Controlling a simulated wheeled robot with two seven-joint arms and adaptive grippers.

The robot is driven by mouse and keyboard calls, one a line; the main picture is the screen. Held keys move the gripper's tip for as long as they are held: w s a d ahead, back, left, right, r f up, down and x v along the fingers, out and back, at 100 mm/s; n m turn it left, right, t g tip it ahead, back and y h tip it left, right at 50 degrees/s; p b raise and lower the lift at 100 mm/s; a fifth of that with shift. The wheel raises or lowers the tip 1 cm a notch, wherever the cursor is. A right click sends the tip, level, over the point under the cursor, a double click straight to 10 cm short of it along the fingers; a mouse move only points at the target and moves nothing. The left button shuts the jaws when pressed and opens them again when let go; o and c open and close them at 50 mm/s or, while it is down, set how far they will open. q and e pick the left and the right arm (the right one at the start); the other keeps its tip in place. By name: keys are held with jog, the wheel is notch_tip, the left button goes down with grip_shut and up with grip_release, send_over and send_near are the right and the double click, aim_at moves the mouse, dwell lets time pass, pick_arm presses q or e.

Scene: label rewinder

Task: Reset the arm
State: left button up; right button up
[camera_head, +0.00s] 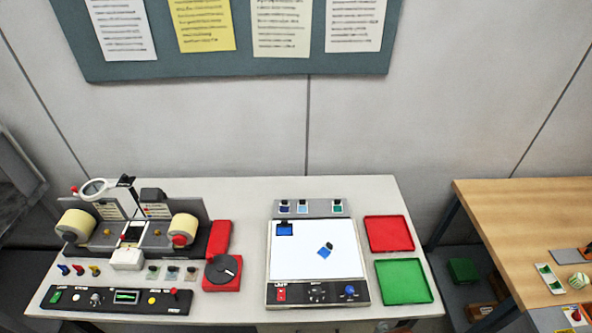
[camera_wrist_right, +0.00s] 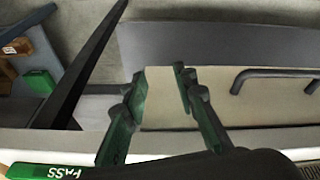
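My right gripper (camera_wrist_right: 160,85) shows in the right wrist view with its two dark green-sided fingers spread apart. It appears empty, with only a beige panel behind the gap. It is near the front edge of the white table, beside the green tray marked PASS (camera_wrist_right: 65,172). The tray also shows in the head view (camera_head: 404,281). The label rewinder (camera_head: 130,235) stands on the left of the table (camera_head: 345,189).
A lit panel (camera_head: 300,255) with blue pieces on it lies mid-table, with a red tray (camera_head: 389,234) to its right. A red unit with a black dial (camera_head: 222,272) stands left of the panel. A wooden table (camera_head: 510,225) is at the right. A dark handle (camera_wrist_right: 275,75) is on the beige panel.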

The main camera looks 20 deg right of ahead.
jog(key=s+a+f+g+b, duration=0.1)
jog(key=s+f+b, duration=0.1)
jog(key=f, duration=1.2)
jog(key=s+f+b, duration=0.2)
jog(key=f, duration=1.3)
jog(key=s+f+n+g+b, duration=0.1)
jog(key=s+f+b, duration=0.2)
jog(key=s+f, duration=1.5)
jog(key=shift+a+f+y, duration=0.15)
jog(key=shift+f+y, duration=0.1)
jog(key=shift+y, duration=0.05)
